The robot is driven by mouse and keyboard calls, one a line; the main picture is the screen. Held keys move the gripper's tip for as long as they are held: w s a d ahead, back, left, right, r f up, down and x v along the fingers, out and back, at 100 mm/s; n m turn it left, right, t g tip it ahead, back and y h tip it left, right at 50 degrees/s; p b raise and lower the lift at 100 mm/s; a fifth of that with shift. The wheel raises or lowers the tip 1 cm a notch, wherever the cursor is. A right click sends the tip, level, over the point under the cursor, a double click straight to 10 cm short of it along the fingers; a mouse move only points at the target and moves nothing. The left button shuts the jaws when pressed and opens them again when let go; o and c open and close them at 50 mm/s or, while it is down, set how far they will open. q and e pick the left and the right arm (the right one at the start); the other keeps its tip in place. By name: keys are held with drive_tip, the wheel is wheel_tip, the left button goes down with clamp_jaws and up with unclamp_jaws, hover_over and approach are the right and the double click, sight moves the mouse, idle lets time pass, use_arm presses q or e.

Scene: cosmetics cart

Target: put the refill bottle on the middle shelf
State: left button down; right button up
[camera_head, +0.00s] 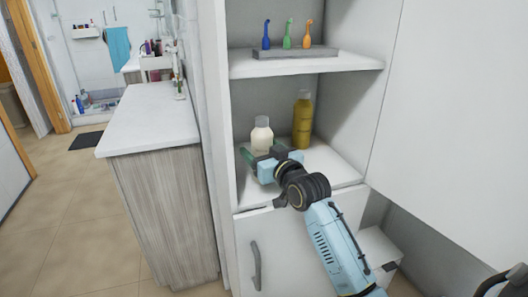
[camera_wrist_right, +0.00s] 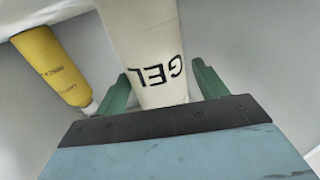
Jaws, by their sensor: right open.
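A white bottle with a pale cap (camera_head: 262,136) stands upright on the lower visible shelf (camera_head: 335,168) of the open cabinet. In the right wrist view this bottle (camera_wrist_right: 150,40) shows the letters GEL, which look upside down. I cannot tell for sure that it is the refill bottle. My right gripper (camera_head: 262,160) is in front of it at shelf height. Its green fingers (camera_wrist_right: 163,88) are open, one on either side of the bottle, with gaps visible. The bottle's far parts are hidden. My left gripper is not in view.
A yellow bottle (camera_head: 303,122) stands to the right and behind on the same shelf, also in the wrist view (camera_wrist_right: 52,65). The shelf above (camera_head: 300,64) carries a grey holder (camera_head: 295,53) with three toothbrush-like items. A white-topped counter (camera_head: 150,115) stands to the left.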

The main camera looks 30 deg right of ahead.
drive_tip(key=shift+s+r, duration=0.1)
drive_tip(key=shift+s, duration=0.35)
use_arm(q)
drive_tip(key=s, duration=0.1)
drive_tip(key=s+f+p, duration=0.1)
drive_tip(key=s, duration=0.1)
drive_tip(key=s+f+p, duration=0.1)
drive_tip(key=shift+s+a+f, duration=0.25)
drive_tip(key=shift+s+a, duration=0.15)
use_arm(e)
drive_tip(key=s, duration=1.1)
drive_tip(key=shift+a, duration=0.25)
